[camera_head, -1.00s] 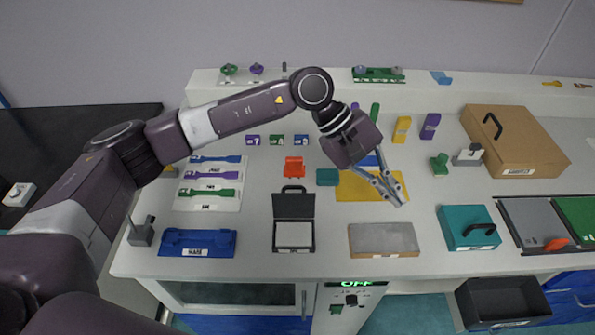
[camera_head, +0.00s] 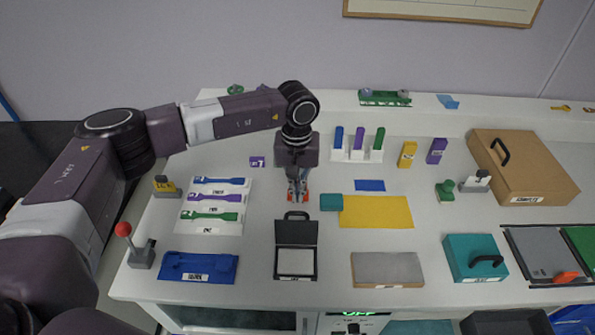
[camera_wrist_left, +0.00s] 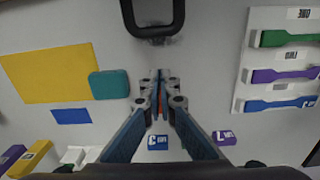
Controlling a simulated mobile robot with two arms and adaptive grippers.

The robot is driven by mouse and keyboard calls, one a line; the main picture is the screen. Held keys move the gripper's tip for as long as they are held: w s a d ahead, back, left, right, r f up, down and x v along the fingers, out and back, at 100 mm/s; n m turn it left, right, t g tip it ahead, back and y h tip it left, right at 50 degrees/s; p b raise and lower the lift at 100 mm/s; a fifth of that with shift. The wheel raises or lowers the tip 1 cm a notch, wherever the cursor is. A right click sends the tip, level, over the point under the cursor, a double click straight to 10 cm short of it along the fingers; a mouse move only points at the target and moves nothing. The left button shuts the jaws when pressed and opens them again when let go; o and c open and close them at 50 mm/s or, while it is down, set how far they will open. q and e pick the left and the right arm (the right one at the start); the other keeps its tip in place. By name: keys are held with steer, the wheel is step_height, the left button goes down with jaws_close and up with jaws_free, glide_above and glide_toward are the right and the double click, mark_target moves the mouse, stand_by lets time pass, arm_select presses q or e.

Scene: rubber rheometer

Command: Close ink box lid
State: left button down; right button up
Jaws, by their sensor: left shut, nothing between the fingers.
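The black ink box (camera_head: 278,268) stands open near the front of the table, with a white pad inside. Its lid (camera_head: 296,233) is raised at the back, with a handle (camera_head: 292,215) on its upper edge. The black handle (camera_wrist_left: 153,31) also shows at the top of the left wrist view. My left gripper (camera_head: 297,201) points down just behind the lid, apart from the handle. In the left wrist view its fingertips (camera_wrist_left: 159,75) are together and hold nothing. My right gripper is in neither current view.
An orange object (camera_head: 307,197) is mostly hidden by my left gripper. A yellow sheet (camera_head: 375,212) and small teal block (camera_head: 331,202) lie to the right. A grey plate (camera_head: 387,269) and teal box (camera_head: 475,257) are farther right; a blue tray (camera_head: 198,266) is left.

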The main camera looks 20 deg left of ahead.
mark_target(297, 225)
arm_select(q)
steer(key=s, duration=0.1)
steer(key=p, duration=0.1)
steer(key=s+r+p, duration=0.1)
steer(key=shift+s+d, duration=0.35)
steer(key=shift+s+d+r, duration=0.1)
steer(key=shift+s, duration=0.4)
